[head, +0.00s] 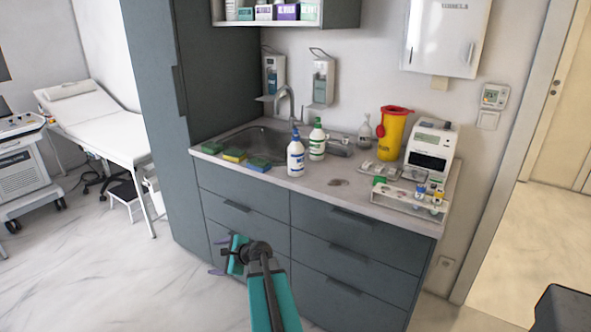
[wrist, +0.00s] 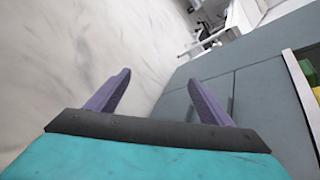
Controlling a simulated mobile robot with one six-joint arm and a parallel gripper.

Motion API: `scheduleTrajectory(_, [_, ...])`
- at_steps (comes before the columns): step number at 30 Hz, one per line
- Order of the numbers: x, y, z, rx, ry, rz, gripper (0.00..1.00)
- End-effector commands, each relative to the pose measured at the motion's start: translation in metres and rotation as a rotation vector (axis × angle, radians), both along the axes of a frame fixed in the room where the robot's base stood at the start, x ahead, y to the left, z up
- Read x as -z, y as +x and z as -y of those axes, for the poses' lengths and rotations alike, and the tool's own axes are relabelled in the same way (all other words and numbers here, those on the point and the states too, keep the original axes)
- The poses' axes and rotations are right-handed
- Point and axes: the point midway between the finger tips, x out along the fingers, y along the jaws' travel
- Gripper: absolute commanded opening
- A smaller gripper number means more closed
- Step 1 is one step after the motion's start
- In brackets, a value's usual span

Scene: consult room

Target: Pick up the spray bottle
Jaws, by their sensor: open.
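One is a white bottle with a blue label and a dark blue top (head: 296,155). Just right of it is a white bottle with a green label and a green top (head: 317,141). I cannot tell which is the spray bottle. My gripper (head: 218,256) is low in front of the drawers, below the counter top and apart from both bottles. In the wrist view its two purple fingers (wrist: 157,95) are spread with nothing between them. The bottles are not in the wrist view.
Sponges (head: 234,155) lie left of the bottles by the sink (head: 262,142). A yellow container with a red lid (head: 391,135), a white device (head: 430,150) and a rack of small vials (head: 410,198) stand right. A tap (head: 287,97) rises behind. The counter front (head: 345,197) is mostly clear.

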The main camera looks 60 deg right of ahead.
Motion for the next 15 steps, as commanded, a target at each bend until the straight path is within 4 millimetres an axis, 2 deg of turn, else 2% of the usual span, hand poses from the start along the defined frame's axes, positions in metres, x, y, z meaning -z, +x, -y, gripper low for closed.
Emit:
scheduleTrajectory(1, [-0.014,-0.004,0.029,0.073,0.027,0.043,0.74])
scheduleTrajectory(6, [-0.071,-0.027,0.113,0.305,0.145,0.2,0.74])
scheduleTrajectory(11, [-0.124,-0.063,0.185,0.496,0.256,0.359,0.74])
scheduleTrajectory(15, [-0.167,-0.101,0.239,0.632,0.344,0.495,0.74])
